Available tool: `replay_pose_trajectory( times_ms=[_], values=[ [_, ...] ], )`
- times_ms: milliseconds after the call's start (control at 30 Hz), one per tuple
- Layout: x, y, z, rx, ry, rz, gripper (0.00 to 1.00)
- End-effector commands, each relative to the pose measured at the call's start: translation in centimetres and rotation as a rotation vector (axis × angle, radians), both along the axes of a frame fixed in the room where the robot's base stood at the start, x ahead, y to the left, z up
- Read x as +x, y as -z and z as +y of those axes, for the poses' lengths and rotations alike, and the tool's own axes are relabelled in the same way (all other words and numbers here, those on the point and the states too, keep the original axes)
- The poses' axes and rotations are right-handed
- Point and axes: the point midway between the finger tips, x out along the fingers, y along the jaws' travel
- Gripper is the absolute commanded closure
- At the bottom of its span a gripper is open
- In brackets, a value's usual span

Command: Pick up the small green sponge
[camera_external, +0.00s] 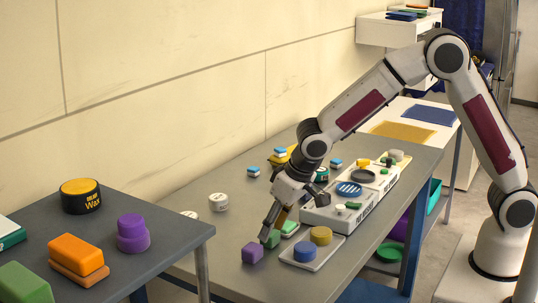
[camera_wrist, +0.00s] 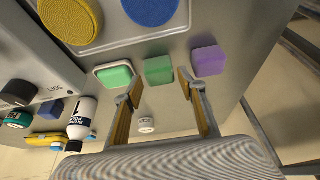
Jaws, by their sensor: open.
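A small green block (camera_wrist: 158,70), which looks like the small green sponge, lies on the grey table. It also shows in the external view (camera_external: 273,240), partly hidden by my gripper. My gripper (camera_wrist: 160,86) is open and points down over the table, its fingertips on either side of the block's line; the external view shows it low (camera_external: 270,232). The block appears just beyond the fingertips, and I cannot tell whether they touch it. A lighter green piece (camera_wrist: 114,76) in a white dish lies left of it in the wrist view, and a purple block (camera_wrist: 209,60) lies to its right.
A white tray with a yellow round pad (camera_external: 320,235) and a blue one (camera_external: 305,252) lies close by. White organizer boxes (camera_external: 330,215) stand behind. A nearer table holds a larger green block (camera_external: 25,285), orange blocks (camera_external: 76,255) and a wax tin (camera_external: 80,196).

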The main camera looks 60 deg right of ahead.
Motion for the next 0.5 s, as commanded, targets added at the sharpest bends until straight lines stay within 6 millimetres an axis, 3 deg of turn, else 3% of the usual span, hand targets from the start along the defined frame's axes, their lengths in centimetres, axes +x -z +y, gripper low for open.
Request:
replay_pose_trajectory(
  times_ms=[200,500],
  values=[
    [0.7,1.8,0.0,0.001,0.0,0.001,0.6],
    [1.0,2.3,0.0,0.002,-0.001,0.0,0.6]
  ],
)
